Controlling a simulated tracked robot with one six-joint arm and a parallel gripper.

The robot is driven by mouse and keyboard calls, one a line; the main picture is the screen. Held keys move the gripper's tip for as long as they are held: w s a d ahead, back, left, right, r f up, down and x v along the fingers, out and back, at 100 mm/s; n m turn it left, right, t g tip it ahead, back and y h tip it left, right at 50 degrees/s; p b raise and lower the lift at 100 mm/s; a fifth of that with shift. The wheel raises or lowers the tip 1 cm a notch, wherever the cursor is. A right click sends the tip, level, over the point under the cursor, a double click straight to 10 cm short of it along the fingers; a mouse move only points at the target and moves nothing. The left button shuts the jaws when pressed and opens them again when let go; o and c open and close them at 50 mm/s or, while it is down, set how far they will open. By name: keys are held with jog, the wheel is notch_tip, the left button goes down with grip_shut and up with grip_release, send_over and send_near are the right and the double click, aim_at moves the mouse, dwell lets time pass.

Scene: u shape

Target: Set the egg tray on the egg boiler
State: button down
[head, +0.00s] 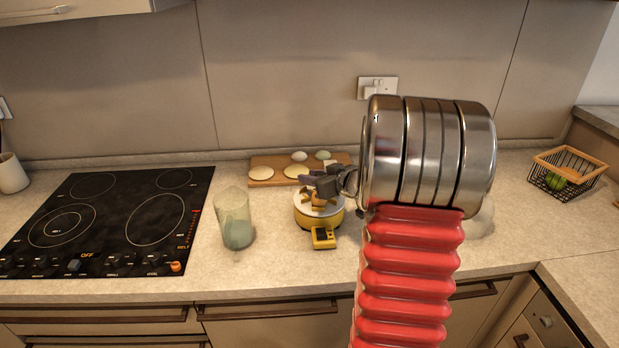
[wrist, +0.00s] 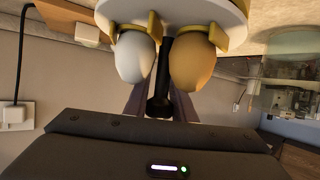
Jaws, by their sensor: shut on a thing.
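The egg boiler (head: 331,222) is a round yellow and white pot on the counter, with a yellow control box (head: 323,238) at its front. The egg tray (wrist: 212,34) has yellow holders, a white egg (wrist: 133,56), a brown egg (wrist: 192,61) and a black upright handle (wrist: 159,82). My gripper (head: 325,185) is over the boiler, shut on the tray's handle; its fingers also show in the wrist view (wrist: 158,103). In the head view the tray appears at the boiler's top. Whether it rests there or hovers just above, I cannot tell.
A greenish clear cup (head: 234,220) stands left of the boiler, beside the black cooktop (head: 110,220). A wooden board (head: 262,172) with eggs and pale round pieces lies behind. A wire basket (head: 568,172) is far right. My arm hides part of the counter.

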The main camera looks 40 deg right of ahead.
jog(key=shift+f, duration=0.4)
jog(key=c, duration=1.8)
grip_release()
jog(key=shift+o, duration=0.2)
jog(key=shift+s, duration=0.1)
jog(key=shift+v, duration=5.5)
